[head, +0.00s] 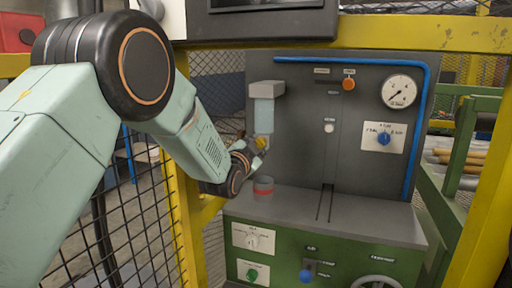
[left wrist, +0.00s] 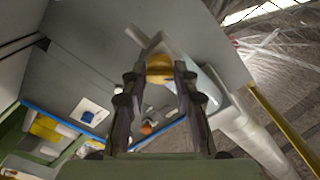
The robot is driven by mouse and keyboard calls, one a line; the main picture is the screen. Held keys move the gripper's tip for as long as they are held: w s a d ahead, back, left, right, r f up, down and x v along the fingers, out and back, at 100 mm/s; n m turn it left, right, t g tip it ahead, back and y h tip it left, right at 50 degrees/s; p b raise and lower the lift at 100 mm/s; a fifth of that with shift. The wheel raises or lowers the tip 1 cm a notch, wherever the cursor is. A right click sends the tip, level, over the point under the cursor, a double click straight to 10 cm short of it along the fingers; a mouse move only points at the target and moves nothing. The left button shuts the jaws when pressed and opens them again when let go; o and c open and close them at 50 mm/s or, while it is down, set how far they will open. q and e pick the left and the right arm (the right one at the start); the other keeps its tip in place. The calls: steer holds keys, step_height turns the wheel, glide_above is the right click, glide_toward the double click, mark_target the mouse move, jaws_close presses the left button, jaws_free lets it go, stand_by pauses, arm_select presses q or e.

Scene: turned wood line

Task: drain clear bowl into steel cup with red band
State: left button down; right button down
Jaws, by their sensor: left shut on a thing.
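The clear bowl (head: 264,115) hangs upright under a grey block on the dark panel in the head view. A small yellow part (head: 261,142) shows just below it. My left gripper (head: 257,146) comes in from the left and is shut on this yellow part. In the left wrist view the yellow part (left wrist: 160,67) sits between the fingertips (left wrist: 160,72). The steel cup with the red band (head: 263,187) stands upright on the grey ledge, below the bowl and apart from the gripper. The liquid level in the bowl cannot be made out. My right gripper is not in view.
The panel carries a gauge (head: 398,92), a blue knob (head: 384,138), an orange button (head: 348,84) and a blue pipe (head: 421,130). The ledge (head: 375,222) is clear right of the cup, apart from a dark slot. Yellow posts (head: 187,225) and mesh stand at the left.

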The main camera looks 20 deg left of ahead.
arm_select(q)
steer(key=c, duration=1.4)
jaws_free()
steer(key=shift+w+r, duration=0.1)
steer(key=shift+r, duration=0.35)
steer(key=o, duration=0.4)
steer(key=shift+w+f, duration=0.15)
steer(key=shift+f, duration=0.15)
steer(key=shift+s, duration=0.3)
steer(key=s, duration=0.7)
steer(key=shift+a, duration=0.15)
steer(key=shift+s, duration=0.15)
